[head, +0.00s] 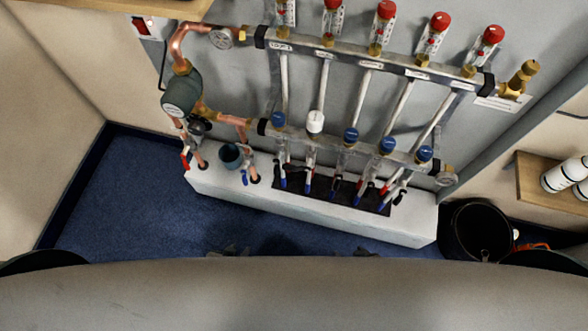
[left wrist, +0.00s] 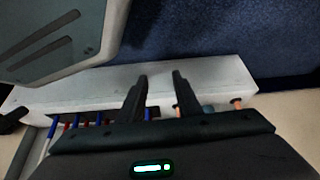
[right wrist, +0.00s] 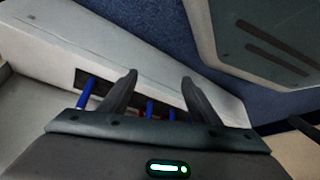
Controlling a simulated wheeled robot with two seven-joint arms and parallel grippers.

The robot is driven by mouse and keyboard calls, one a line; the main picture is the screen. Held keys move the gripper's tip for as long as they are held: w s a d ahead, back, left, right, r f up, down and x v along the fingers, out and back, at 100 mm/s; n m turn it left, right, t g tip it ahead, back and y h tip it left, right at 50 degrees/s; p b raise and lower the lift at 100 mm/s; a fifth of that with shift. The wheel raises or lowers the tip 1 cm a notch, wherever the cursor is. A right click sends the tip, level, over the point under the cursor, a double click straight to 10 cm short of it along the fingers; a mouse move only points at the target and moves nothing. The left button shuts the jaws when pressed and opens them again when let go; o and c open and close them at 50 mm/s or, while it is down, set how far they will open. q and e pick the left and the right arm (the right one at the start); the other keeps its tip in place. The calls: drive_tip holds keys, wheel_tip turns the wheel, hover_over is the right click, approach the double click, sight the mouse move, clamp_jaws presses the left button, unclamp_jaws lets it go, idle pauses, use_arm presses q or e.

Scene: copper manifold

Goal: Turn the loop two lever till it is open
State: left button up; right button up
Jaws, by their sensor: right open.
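The copper manifold (head: 360,66) is on the back wall in the head view, with labelled loops in a row. The second column from the left has a white cap (head: 315,121). Below it, a small blue-handled lever (head: 308,186) hangs over the dark slot in the white plinth; its exact angle is too small to tell. My left gripper (head: 237,250) and right gripper (head: 365,252) show only as dark tips above my body, low in front of the plinth. Both are apart from the levers. The wrist views show the left fingers (left wrist: 159,76) and right fingers (right wrist: 159,80) open and empty.
The white plinth (head: 225,190) stands below the manifold. Neighbouring levers hang close on both sides. A green pump (head: 182,92) and copper pipes are at the left. A black bucket (head: 482,230) stands at the right. Blue floor (head: 120,200) is clear at the left.

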use_arm(q)
drive_tip(key=shift+s, duration=0.1)
